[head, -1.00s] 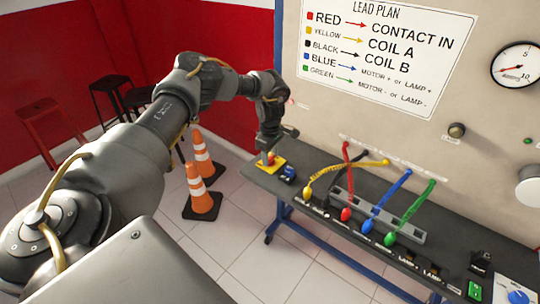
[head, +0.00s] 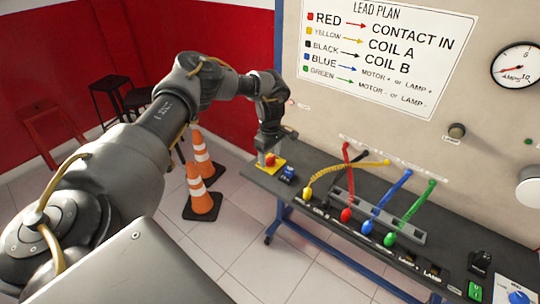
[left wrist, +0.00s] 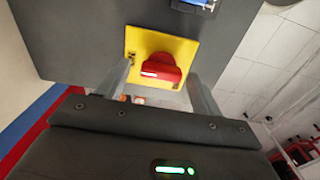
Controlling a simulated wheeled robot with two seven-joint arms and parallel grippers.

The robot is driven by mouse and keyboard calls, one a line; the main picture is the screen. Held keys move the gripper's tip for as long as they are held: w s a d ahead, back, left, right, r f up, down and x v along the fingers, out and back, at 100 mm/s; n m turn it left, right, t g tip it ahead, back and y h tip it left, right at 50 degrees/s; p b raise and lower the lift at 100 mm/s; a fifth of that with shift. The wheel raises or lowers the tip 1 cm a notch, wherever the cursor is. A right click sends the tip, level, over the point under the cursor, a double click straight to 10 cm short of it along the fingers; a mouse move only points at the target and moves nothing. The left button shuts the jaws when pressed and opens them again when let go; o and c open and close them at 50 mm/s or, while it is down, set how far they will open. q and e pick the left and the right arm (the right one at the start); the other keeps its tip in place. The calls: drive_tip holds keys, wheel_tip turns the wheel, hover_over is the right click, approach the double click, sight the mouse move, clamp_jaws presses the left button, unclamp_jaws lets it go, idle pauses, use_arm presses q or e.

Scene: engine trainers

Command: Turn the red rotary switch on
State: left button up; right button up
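The red rotary switch (left wrist: 160,70) sits on a yellow plate (left wrist: 183,47) at the left end of the dark bench. In the left wrist view its knob lies crosswise, with a pale mark toward its left end. My left gripper (left wrist: 161,88) is open, with one finger on each side of the knob and a gap showing to both. In the head view the left gripper (head: 267,156) points down over the red switch (head: 271,160), which it partly hides. My right gripper is not in view.
A blue device (head: 288,174) sits just right of the yellow plate. Several coloured plugs and leads, such as the red lead (head: 347,180), stand along the bench (head: 330,236). Orange cones (head: 201,200) stand on the floor left of it. A backboard with an ammeter (head: 516,65) rises behind.

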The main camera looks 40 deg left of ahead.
sight(270, 157)
use_arm(q)
drive_tip(key=shift+r, duration=0.45)
wheel_tip(270, 157, up, 10)
drive_tip(key=b, duration=0.2)
drive_tip(key=shift+b, duration=0.35)
drive_tip(key=shift+f, duration=0.1)
